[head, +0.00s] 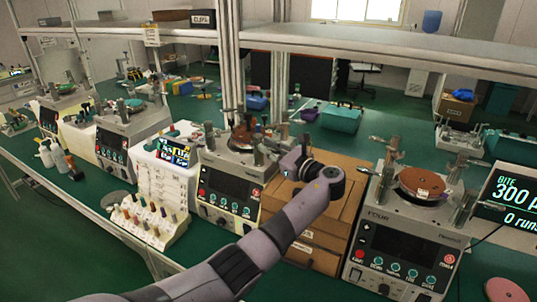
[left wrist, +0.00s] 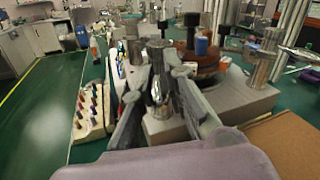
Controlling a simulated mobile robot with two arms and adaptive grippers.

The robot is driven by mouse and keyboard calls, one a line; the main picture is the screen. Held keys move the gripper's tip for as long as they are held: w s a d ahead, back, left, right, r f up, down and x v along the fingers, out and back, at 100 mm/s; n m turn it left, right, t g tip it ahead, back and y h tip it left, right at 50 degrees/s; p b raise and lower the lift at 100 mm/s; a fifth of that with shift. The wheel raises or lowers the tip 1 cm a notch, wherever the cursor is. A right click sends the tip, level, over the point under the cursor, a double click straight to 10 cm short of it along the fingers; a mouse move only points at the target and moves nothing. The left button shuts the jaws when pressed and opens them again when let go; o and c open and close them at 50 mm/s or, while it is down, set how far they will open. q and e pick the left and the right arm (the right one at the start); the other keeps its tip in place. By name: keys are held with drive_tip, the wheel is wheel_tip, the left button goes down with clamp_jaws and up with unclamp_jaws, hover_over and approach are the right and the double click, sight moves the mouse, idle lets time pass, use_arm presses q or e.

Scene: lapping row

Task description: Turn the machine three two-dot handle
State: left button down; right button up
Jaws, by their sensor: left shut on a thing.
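Machine three (head: 232,195) stands left of the cardboard drawer box, its grey front lined with knobs and buttons. Its round red-brown plate (left wrist: 202,62) has several metal posts and handles around it. I cannot make out dots on this handle. My right gripper is not in view.
Machine four (head: 400,240) stands right of the brown drawer box (head: 312,225). A rack of coloured-handled tools (head: 150,222) stands left of machine three. A metal shelf post (head: 230,70) rises close behind it. Green bench shows behind the machines.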

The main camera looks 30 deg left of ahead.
use_arm(q)
drive_tip(key=shift+w+d+n+g+b, duration=0.1)
drive_tip(key=shift+w+n+g+b, duration=0.1)
drive_tip(key=shift+n+g+b, duration=0.45)
drive_tip(key=c, duration=1.6)
unclamp_jaws()
drive_tip(key=v, duration=1.2)
drive_tip(key=shift+w+f, duration=0.1)
drive_tip(key=shift+f, duration=0.05)
